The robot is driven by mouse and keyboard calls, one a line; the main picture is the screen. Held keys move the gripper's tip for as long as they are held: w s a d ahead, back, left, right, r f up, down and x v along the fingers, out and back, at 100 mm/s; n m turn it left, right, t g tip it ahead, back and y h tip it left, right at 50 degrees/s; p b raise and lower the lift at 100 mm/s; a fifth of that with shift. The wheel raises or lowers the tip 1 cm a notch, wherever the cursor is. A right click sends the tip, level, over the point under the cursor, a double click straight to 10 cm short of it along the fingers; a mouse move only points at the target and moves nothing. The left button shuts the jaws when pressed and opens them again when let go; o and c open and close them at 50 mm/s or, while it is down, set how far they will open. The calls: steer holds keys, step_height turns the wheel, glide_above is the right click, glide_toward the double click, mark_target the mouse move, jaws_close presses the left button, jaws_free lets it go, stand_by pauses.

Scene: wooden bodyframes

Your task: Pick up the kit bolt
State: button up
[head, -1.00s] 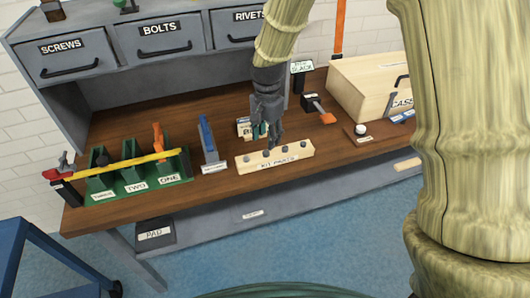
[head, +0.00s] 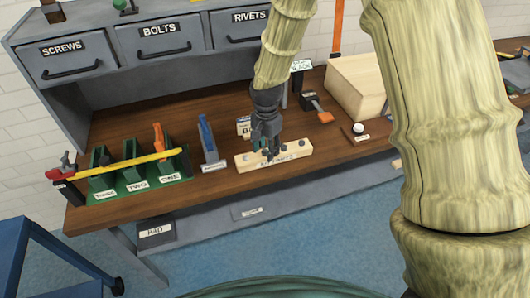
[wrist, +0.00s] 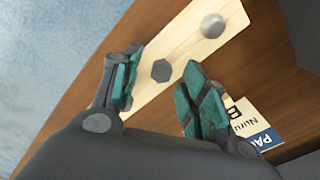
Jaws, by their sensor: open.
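The pale wooden kit block (head: 300,148) lies on the workbench with small dark heads along its top; its lettering is partly hidden. In the wrist view the block (wrist: 185,48) runs diagonally. A dark grey hexagonal head, apparently the kit bolt (wrist: 161,70), sits in it between my fingertips. A paler round head (wrist: 213,25) stands farther along the block. My gripper (head: 269,154) is pointed down over the block's middle. Its teal finger pads (wrist: 162,82) are open on both sides of the hexagonal head, apart from it as far as I can see.
Behind the block stands a small card (head: 243,126), also in the wrist view (wrist: 258,125). A blue-and-grey stand (head: 209,145) is to the left, then a green rack (head: 138,185) with a yellow bar. A wooden box (head: 357,88) and an orange-tipped tool (head: 325,117) are right.

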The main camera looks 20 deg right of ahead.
jaws_close()
steer(key=shift+r, duration=0.1)
